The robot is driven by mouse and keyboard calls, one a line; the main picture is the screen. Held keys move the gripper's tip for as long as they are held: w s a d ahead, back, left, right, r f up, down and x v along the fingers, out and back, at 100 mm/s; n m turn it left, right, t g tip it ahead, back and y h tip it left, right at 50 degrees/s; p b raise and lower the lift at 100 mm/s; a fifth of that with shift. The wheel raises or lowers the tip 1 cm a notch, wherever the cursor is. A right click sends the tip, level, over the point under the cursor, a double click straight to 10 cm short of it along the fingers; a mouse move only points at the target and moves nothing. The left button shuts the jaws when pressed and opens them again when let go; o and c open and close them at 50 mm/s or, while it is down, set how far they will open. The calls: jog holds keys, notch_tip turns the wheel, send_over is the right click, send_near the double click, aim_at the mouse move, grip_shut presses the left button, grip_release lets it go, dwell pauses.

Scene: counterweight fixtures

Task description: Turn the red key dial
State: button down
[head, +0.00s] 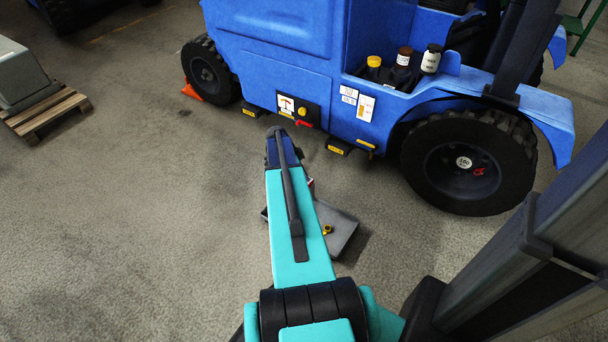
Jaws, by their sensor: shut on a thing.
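The red key dial (304,124) shows as a small red handle at the lower right of a dark panel (313,112) low on the side of a blue forklift (300,50). A yellow knob (302,112) is just above it, and a white gauge plate (286,104) is to its left. The dial's exact angle is too small to read. My arm reaches forward, and its far end appears just below and left of the panel. My gripper is hidden behind the arm, so its jaws and anything in them cannot be seen.
The forklift's large right wheel (468,162) and left wheel (207,75) flank the panel. Several bottles, one white (431,58), stand in a recess above. An orange wedge (191,91) is by the left wheel. A wooden pallet (48,112) is far left.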

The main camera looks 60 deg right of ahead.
jog(key=shift+m, duration=0.3)
jog(key=c, duration=1.7)
grip_release()
jog(key=shift+c, duration=0.2)
jog(key=shift+r, duration=0.1)
jog(key=p+v, duration=0.3)
jog(key=v, duration=1)
jog(key=shift+w+r, duration=0.2)
jog(key=shift+w, duration=0.1)
